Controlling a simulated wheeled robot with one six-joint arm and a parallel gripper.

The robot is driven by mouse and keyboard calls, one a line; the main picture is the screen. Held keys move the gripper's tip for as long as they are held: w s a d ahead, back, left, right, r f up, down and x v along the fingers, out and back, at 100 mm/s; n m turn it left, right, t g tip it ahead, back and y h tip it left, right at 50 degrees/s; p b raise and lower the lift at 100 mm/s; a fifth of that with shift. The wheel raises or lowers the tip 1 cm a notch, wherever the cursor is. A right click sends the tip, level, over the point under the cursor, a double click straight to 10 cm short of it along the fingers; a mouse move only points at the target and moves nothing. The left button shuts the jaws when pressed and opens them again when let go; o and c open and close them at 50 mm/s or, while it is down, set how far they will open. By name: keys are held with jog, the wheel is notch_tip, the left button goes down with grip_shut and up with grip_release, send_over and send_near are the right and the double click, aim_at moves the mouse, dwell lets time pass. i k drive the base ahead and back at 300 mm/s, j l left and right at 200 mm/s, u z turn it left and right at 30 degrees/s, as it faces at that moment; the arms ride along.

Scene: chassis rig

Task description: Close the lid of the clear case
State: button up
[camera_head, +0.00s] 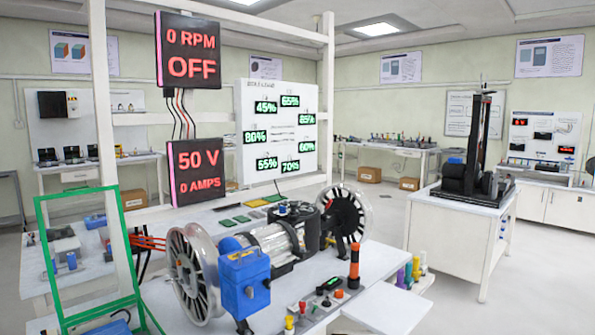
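The lid (40,240) of the clear case shows at the lower left as a see-through panel with a green frame. It stands raised and nearly upright, leaning a little. Green edges of the case (152,316) run down from the foot of the lid to the bottom of the picture, where most of the case is cut off. A blue object (108,328) shows low down by the lid's foot; I cannot tell whether it is inside the case. My gripper is not in view.
Right of the case, a white bench (345,262) carries a motor rig with two clear-rimmed wheels (190,275), a blue box (243,284) and a control panel with an orange-black post (354,268). White frame posts (102,100) rise behind the lid. Open floor (395,215) lies farther right.

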aim_at(37, 200)
jog(key=u, duration=1.5)
